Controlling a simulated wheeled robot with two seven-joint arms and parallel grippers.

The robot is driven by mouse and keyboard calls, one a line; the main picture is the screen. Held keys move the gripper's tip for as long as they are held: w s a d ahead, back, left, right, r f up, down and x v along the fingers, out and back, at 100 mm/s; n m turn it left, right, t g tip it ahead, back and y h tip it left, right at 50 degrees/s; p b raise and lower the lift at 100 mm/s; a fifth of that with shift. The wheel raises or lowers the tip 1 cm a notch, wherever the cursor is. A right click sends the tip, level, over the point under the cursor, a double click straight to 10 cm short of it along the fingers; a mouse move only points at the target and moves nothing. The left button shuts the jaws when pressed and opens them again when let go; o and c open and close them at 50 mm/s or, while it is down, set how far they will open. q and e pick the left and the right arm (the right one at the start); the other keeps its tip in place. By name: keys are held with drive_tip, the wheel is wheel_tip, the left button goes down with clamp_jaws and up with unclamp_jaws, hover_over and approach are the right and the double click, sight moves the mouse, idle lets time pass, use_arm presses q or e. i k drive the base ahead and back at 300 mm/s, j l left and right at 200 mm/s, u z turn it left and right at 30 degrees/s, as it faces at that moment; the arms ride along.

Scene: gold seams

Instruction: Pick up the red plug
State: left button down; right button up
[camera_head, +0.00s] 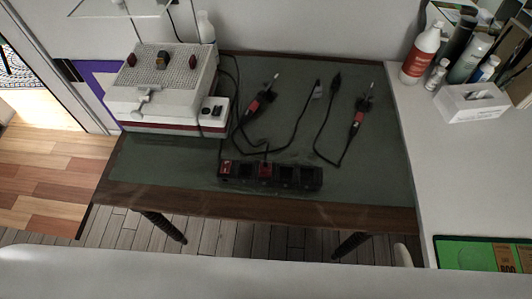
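A black power strip (308,181) lies near the front edge of the green-topped table (190,165). A small red piece that looks like the red plug (265,170) sits in the strip, left of its middle, with a dark cable running up from it. Another red part, perhaps a switch (226,168), is at the strip's left end. Two tools with red and black handles (252,107) (358,119) lie behind the strip with black cables. Neither of my grippers is in view.
A white machine (150,105) with a perforated top stands at the table's left. Loose cables (322,125) cross the middle. Several bottles (421,54) and a white box (471,102) stand on the right-hand white surface. The table's front right is clear.

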sight(265, 168)
drive_tip(key=z, duration=0.65)
drive_tip(key=k+j+z, duration=0.5)
drive_tip(key=z, duration=0.2)
drive_tip(key=k+j+z, duration=0.1)
drive_tip(key=k+z, duration=0.25)
drive_tip(key=i, duration=0.05)
